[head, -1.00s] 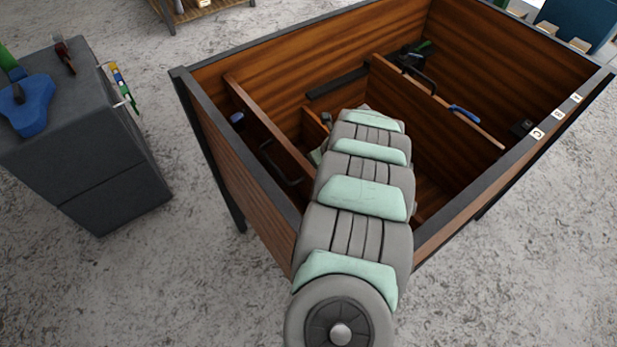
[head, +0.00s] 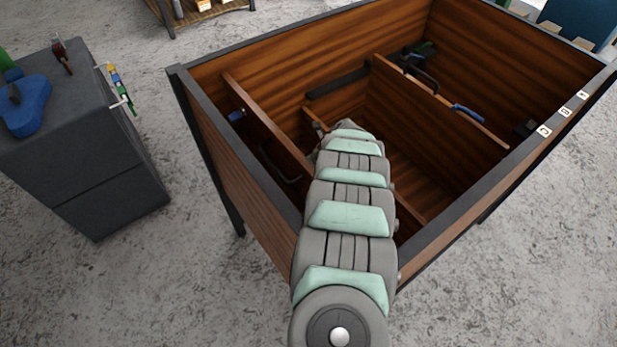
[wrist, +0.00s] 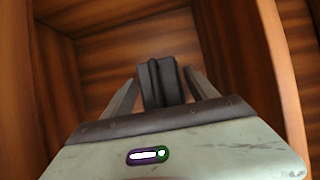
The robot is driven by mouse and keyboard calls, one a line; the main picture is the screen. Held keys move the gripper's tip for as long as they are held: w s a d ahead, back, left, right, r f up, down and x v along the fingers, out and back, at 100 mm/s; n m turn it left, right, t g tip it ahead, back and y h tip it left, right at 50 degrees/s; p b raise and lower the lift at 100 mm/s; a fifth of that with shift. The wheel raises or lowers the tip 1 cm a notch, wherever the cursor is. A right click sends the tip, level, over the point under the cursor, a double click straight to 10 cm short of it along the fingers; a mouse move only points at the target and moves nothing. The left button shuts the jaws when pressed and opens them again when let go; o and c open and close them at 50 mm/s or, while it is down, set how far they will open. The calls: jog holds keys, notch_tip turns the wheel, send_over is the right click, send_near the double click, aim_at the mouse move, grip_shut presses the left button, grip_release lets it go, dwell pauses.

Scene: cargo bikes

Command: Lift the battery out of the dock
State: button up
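In the wrist view a dark, blocky thing (wrist: 160,82), which looks like the battery, stands against brown wood, in line with the space between my fingers. My gripper (wrist: 160,88) is open, with one finger on each side of this block and a visible gap at both sides. I cannot tell how deep the fingers reach along it, and the dock cannot be made out apart from it. In the head view my arm reaches down into the wooden cargo box (head: 230,175), and the gripper and battery are hidden behind the arm.
Wooden dividers (head: 265,125) split the box, and another divider (head: 440,105) carries a blue handle (head: 467,112). A black bar (head: 338,82) is on the inner back wall. Labels C, B and A (head: 564,112) sit on the right rim. A grey cabinet (head: 85,150) stands left.

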grip_shut()
dwell(0.5)
